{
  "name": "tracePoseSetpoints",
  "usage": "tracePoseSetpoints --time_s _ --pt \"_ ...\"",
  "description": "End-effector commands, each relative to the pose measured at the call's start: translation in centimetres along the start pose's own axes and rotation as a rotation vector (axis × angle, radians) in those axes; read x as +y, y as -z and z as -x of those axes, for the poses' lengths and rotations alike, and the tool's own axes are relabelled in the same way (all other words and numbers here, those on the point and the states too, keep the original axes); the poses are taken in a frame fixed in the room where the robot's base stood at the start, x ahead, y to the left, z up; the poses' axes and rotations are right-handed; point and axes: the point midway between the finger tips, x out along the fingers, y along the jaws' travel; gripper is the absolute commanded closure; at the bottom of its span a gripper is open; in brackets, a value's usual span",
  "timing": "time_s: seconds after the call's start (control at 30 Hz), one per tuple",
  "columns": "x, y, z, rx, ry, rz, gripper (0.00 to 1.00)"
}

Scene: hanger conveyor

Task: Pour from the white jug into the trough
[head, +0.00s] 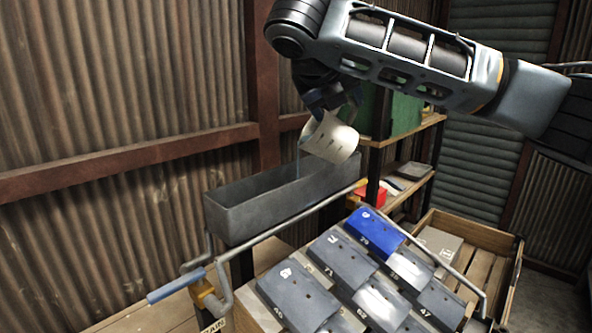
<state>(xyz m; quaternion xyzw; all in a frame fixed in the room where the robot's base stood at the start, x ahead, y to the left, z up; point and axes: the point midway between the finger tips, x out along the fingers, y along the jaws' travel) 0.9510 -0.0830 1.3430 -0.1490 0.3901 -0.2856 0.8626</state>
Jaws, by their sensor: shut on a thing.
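The white jug (331,139) hangs below my gripper (330,104), tilted strongly with its mouth toward the left. My gripper is shut on the jug, but its fingertips are partly hidden by the wrist and the jug. The trough (232,218) is a long grey open box under and to the left of the jug. The jug is above the trough's far right part and apart from its rim. The level inside the trough cannot be seen.
A rack of grey numbered plates with one blue plate (373,231) stands in front of the trough. A metal rail with a blue handle (176,286) runs along the trough. Wooden shelves (411,193) and a crate (512,270) are at right; a corrugated wall is behind.

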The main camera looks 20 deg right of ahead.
Motion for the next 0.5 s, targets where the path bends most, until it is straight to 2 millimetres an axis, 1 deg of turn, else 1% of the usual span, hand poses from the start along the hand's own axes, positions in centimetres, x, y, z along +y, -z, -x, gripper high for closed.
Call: tracePoseSetpoints --time_s 0.27,0.5 --pt "0.04 -0.06 0.07 -0.002 0.005 0.005 0.85" --pt "0.53 -0.15 0.28 -0.013 0.053 0.05 0.85"
